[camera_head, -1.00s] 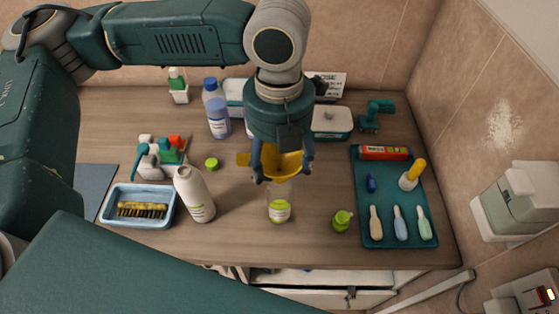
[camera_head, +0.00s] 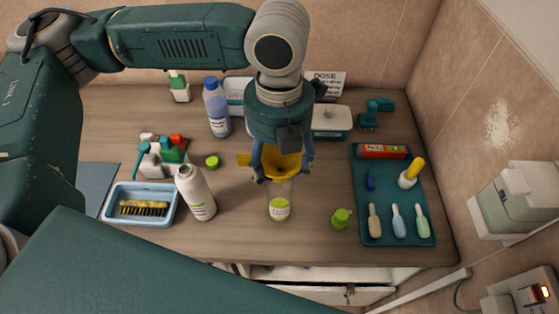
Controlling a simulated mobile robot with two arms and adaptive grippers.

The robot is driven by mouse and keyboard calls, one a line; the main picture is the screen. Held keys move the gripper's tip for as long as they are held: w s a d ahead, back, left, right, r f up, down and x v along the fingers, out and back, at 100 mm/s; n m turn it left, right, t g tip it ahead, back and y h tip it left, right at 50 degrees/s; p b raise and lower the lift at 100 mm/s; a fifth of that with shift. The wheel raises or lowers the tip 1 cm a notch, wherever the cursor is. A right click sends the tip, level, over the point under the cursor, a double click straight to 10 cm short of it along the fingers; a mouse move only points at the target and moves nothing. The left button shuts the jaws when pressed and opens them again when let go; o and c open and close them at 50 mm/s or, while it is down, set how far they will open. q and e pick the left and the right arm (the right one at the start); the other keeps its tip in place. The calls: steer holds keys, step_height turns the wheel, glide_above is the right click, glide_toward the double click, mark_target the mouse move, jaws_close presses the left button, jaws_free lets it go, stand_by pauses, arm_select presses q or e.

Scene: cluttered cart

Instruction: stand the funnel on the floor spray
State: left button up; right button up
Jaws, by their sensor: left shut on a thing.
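The yellow funnel (camera_head: 283,166) is held over the middle of the cart top. My left gripper (camera_head: 282,178) points down and is shut on the funnel, with a finger on either side. A clear bottle with a white and lime label (camera_head: 279,209), which looks like the floor spray, stands upright just below the funnel in the picture. Its upper part is faint against the wood, and I cannot tell whether the funnel's spout touches it. My right gripper is not in view.
A white bottle (camera_head: 196,194) and a blue tray with a brush (camera_head: 111,205) stand left. A blue-capped bottle (camera_head: 217,108) and a white box (camera_head: 331,121) stand behind. A lime cap (camera_head: 212,162) lies left.

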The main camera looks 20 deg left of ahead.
arm_select(q)
steer(key=shift+f+p, duration=0.1)
steer(key=shift+p, duration=0.4)
stand_by(0.7)
steer(key=o, duration=1.4)
steer(key=shift+o, duration=0.2)
